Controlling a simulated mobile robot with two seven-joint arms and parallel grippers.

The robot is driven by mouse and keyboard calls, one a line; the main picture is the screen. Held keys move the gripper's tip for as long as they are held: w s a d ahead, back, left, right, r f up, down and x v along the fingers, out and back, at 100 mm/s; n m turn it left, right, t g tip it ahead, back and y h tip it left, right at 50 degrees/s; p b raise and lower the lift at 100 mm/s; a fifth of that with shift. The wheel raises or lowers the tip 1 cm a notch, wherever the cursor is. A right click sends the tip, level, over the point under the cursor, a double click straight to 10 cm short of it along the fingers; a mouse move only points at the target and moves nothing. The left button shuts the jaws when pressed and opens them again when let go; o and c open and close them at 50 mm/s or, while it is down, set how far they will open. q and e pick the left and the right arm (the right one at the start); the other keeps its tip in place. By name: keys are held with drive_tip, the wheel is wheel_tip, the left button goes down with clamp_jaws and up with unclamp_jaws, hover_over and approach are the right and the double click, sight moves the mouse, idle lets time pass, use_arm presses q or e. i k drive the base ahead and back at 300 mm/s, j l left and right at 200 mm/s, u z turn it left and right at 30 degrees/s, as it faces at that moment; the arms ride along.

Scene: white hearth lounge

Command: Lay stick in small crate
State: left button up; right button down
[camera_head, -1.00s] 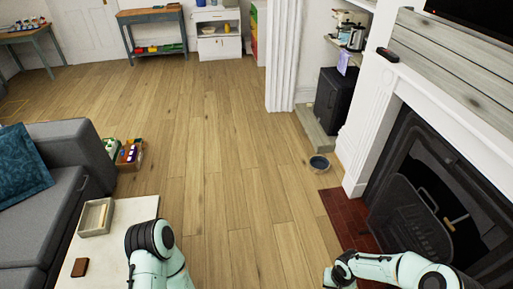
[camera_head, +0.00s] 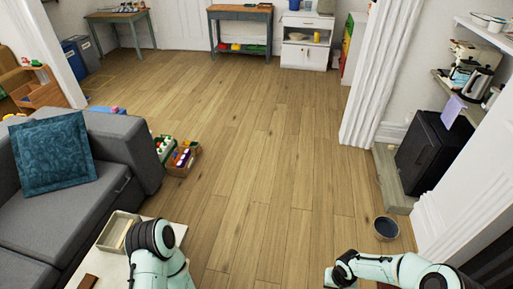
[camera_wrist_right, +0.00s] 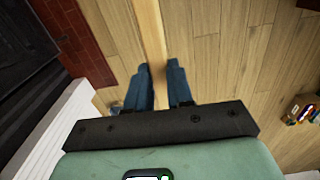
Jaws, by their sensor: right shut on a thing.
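A light wooden stick (camera_wrist_right: 150,30) shows in the right wrist view, running up from between the blue fingers of my right gripper (camera_wrist_right: 160,78). The gripper is shut on it, above the wood floor; the far end of the stick runs out of the picture. A small grey open crate (camera_head: 109,231) stands on a white table at the lower left of the head view. A pale strip (camera_head: 126,234) shows inside it, and my left arm partly covers its right side. My left gripper is out of view.
A brown flat object (camera_head: 88,282) lies on the white table (camera_head: 112,270). A grey sofa (camera_head: 90,205) stands left of it. Filled boxes (camera_head: 182,158) sit on the floor by the sofa. A dark bowl (camera_head: 386,228) is at the right. The middle floor is clear.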

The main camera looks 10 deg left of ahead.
sight(116, 232)
drive_tip(key=i+u, duration=0.4)
drive_tip(key=i, duration=0.15)
drive_tip(key=i+l+u, duration=0.4)
drive_tip(key=i, duration=0.15)
drive_tip(key=i+u, duration=0.2)
drive_tip(key=u, duration=0.2)
drive_tip(key=i+l+u, duration=0.15)
drive_tip(key=u, duration=0.25)
drive_tip(key=i+l+u, duration=0.2)
drive_tip(key=u, duration=0.2)
drive_tip(key=i+l+u, duration=0.1)
drive_tip(key=u, duration=0.4)
drive_tip(key=i+l+u, duration=0.2)
drive_tip(key=u, duration=0.3)
drive_tip(key=i+l+u, duration=0.1)
drive_tip(key=u, duration=0.35)
drive_tip(key=l+u, duration=0.35)
drive_tip(key=u, duration=0.15)
drive_tip(key=i+l+u, duration=0.1)
drive_tip(key=l+u, duration=0.2)
drive_tip(key=u, duration=0.2)
drive_tip(key=l+u, duration=0.35)
drive_tip(key=u, duration=0.15)
drive_tip(key=l+u, duration=0.95)
drive_tip(key=l, duration=0.2)
